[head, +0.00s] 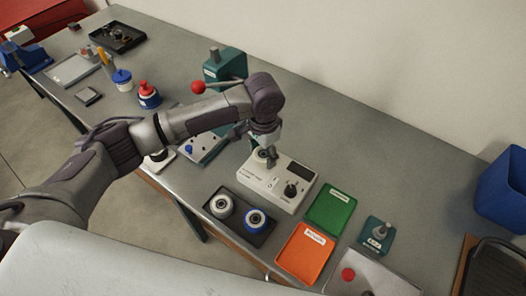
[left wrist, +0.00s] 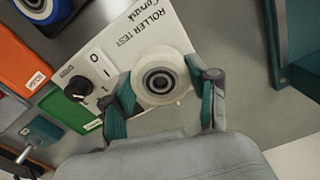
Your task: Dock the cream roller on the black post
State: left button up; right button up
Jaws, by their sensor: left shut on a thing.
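The cream roller (left wrist: 152,92) is between the two fingers of my left gripper (left wrist: 163,84) in the left wrist view, with its dark hub facing the camera. In the head view my left gripper (head: 264,147) points down over the back left end of the white roller tester (head: 270,189), with the roller (head: 259,158) at its tips. The tester also shows in the left wrist view (left wrist: 117,42). I cannot tell whether the roller rests on the tester or is just above it. I cannot pick out a black post for certain. My right gripper is not in view.
A black tray (head: 240,233) holds a white-rimmed roller and a blue roller. Green (head: 330,209) and orange (head: 304,254) trays lie to the right. A teal base with a grey post (head: 378,235) stands beyond. A teal machine (head: 226,65) stands behind my arm.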

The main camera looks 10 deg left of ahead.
pick_arm(q)
jog(key=shift+f, duration=0.55)
jog(key=o, duration=0.9)
jog(key=shift+r, duration=0.1)
notch_tip(320, 180, up, 9)
jog(key=p, duration=1)
jog(key=shift+f, duration=0.2)
notch_tip(320, 180, up, 2)
jog(key=shift+d+r+p, duration=0.1)
jog(key=shift+p, duration=0.45)
